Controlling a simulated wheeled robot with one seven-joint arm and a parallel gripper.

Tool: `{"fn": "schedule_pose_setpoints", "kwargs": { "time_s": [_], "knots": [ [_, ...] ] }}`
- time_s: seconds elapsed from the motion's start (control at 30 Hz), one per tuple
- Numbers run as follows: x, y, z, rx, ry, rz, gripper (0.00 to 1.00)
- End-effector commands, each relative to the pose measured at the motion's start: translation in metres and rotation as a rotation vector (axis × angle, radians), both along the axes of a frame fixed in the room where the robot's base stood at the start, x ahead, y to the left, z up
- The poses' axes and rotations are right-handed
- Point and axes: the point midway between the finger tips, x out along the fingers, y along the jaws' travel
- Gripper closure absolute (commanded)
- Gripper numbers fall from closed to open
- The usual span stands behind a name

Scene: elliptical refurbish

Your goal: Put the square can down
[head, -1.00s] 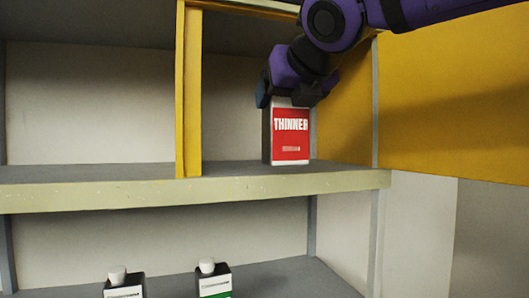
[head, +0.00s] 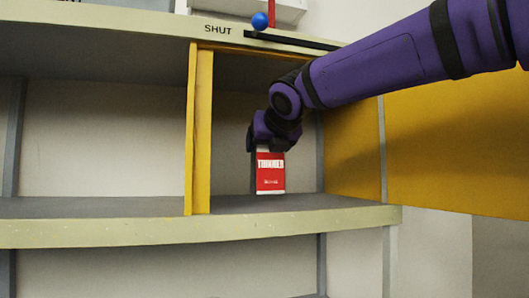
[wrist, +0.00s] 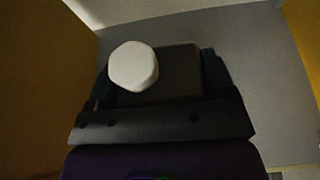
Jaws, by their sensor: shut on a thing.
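The square can (head: 270,177) has a red label reading THINNER and stands upright inside the upper shelf compartment, deeper than the front edge. Its base is at or very close to the grey shelf floor (head: 300,203); I cannot tell if it touches. My gripper (head: 269,147) is shut on the top of the can from above. In the wrist view the can's dark top (wrist: 178,72) and white cap (wrist: 133,66) show between the fingers (wrist: 160,82). The can's lower part is hidden there.
A yellow upright post (head: 200,135) bounds the compartment on the left, and a yellow panel (head: 430,150) stands on the right. Above is a ledge marked SHUT (head: 218,29) with a blue knob (head: 260,21). The shelf's pale front edge (head: 200,230) runs below. Shelf floor around the can is clear.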

Motion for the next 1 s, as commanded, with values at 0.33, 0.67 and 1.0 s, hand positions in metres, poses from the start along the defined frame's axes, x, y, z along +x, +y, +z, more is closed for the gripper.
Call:
{"fn": "schedule_pose_setpoints", "kwargs": {
  "time_s": [0.33, 0.67, 1.0],
  "knots": [
    [0.025, 0.007, -0.012, -0.002, 0.001, -0.001, 0.64],
    [0.025, 0.007, -0.016, 0.000, -0.001, 0.000, 0.64],
    [0.025, 0.007, -0.019, 0.000, 0.001, 0.000, 0.00]
  ]
}}
